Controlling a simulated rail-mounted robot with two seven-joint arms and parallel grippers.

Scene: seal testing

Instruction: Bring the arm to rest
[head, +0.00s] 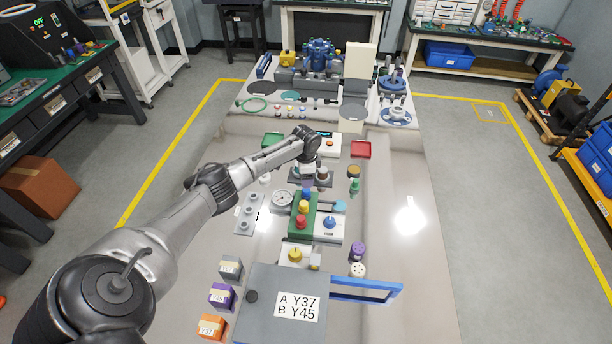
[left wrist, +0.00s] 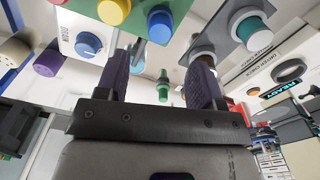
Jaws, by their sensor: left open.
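My left arm (head: 180,220) reaches in from the lower left of the head view to the middle of the bench. Its gripper (head: 308,172) points down near a grey plate with round-topped parts, and its wrist partly hides the fingers. In the left wrist view the two dark fingers (left wrist: 160,75) stand apart with nothing held between them. A green peg-like part (left wrist: 163,88) shows in the gap beyond them. My right gripper is in neither view.
A green block with coloured knobs (head: 302,222), a white unit with a blue knob (head: 329,226) and a gauge (head: 283,199) stand close by. A grey panel labelled Y37 and Y45 (head: 280,325) is in front. A red tray (head: 361,149) lies behind. The bench's right side is clear.

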